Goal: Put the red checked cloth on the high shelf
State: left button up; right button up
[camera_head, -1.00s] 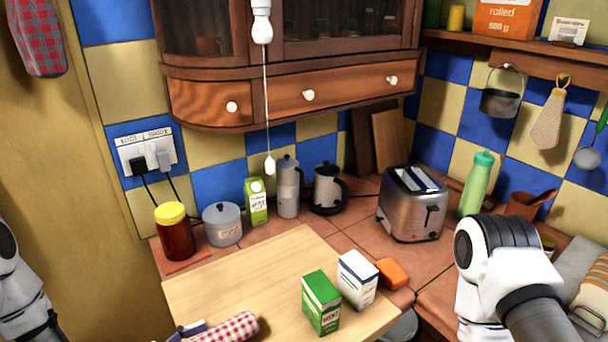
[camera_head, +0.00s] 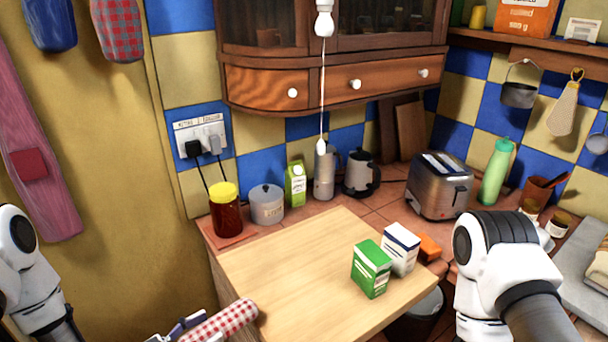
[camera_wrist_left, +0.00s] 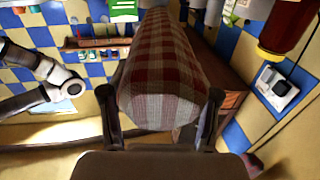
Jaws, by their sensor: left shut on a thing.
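The red checked cloth (camera_head: 228,318) is a rolled, red and white bundle low in the head view, in front of the wooden board's left corner. My left gripper (camera_head: 190,326) is shut on its near end, partly cut off by the lower picture edge. In the left wrist view the cloth (camera_wrist_left: 165,65) points away between the two fingers of my left gripper (camera_wrist_left: 160,125). The high shelf (camera_head: 545,46) is a wooden ledge on the tiled wall at the upper right. My right arm shows at the right, but its gripper is out of view.
The wooden board (camera_head: 300,265) carries a green box (camera_head: 371,268) and a white box (camera_head: 401,248). An orange packet (camera_head: 524,17), a yellow cup (camera_head: 478,17) and a small card (camera_head: 582,29) stand on the shelf. Free room shows between them. A toaster (camera_head: 440,185) stands below.

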aim_at(210, 315)
pick_arm(q)
jog(key=w+n+t+y, duration=0.2)
jog(key=w, duration=0.1)
jog(key=shift+d, duration=0.35)
jog(key=shift+w+a+n+t+y, duration=0.1)
jog(key=shift+w+n+t+y, duration=0.25)
jog(key=shift+y, duration=0.35)
jog(key=w+n+t+y, duration=0.3)
jog(key=w+n+y, duration=0.3)
jog(key=y, duration=0.3)
jog(key=shift+w, duration=0.6)
jog(key=shift+n+y, duration=0.35)
jog(key=shift+y, duration=0.05)
jog(key=s+r, duration=0.1)
jog(key=s, duration=0.1)
jog(key=s+r, duration=0.1)
jog(key=s, duration=0.1)
jog(key=shift+r, duration=0.1)
jog(key=shift+w+a, duration=0.1)
